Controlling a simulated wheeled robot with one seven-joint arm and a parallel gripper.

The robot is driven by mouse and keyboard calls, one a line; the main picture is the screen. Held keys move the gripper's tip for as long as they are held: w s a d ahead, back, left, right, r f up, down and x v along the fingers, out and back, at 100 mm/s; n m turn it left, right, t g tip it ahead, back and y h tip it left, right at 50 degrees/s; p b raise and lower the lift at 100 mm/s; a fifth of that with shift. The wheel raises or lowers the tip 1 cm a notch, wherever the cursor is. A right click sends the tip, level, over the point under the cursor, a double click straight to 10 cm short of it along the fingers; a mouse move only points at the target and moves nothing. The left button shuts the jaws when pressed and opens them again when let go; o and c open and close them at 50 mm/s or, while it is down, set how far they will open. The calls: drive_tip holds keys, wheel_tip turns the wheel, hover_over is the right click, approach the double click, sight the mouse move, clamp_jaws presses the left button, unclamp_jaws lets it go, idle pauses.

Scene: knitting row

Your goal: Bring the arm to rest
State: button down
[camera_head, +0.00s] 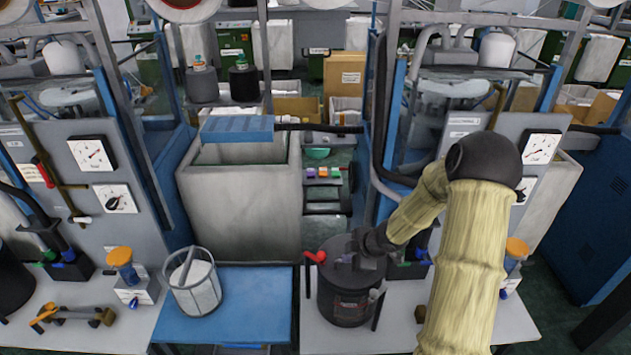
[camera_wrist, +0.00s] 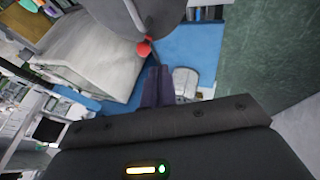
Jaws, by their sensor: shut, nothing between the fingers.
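My arm (camera_head: 465,260) reaches in from the lower right of the head view, bends at a black joint, and slopes down and left. My gripper (camera_head: 362,262) is at its end, above or in front of the black drum (camera_head: 343,305); I cannot tell whether they touch. In the wrist view my gripper (camera_wrist: 157,88) shows as dark fingers close together, with nothing between them. The fingers appear over the blue tabletop (camera_wrist: 195,48), between a dark rounded body and a pale basket.
A red knob (camera_head: 318,256) sits beside the drum. A tall grey bin (camera_head: 240,215) is behind. Gauge panels (camera_head: 92,150) flank the left. Orange-capped jars (camera_head: 121,262) stand on both side tables.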

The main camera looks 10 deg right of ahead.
drive_tip(key=s+a+r+m+g+h+b, duration=0.1)
drive_tip(key=s+a+r+m, duration=0.2)
drive_tip(key=s+r+m, duration=0.2)
drive_tip(key=s+a+r+m+g+h+b, duration=0.1)
drive_tip(key=s+a+r+m+h+b, duration=0.1)
drive_tip(key=s+r+m, duration=0.4)
drive_tip(key=s+a+m, duration=0.1)
drive_tip(key=s+m, duration=0.4)
drive_tip(key=s, duration=0.4)
drive_tip(key=shift+g+h, duration=0.3)
drive_tip(key=shift+g, duration=0.1)
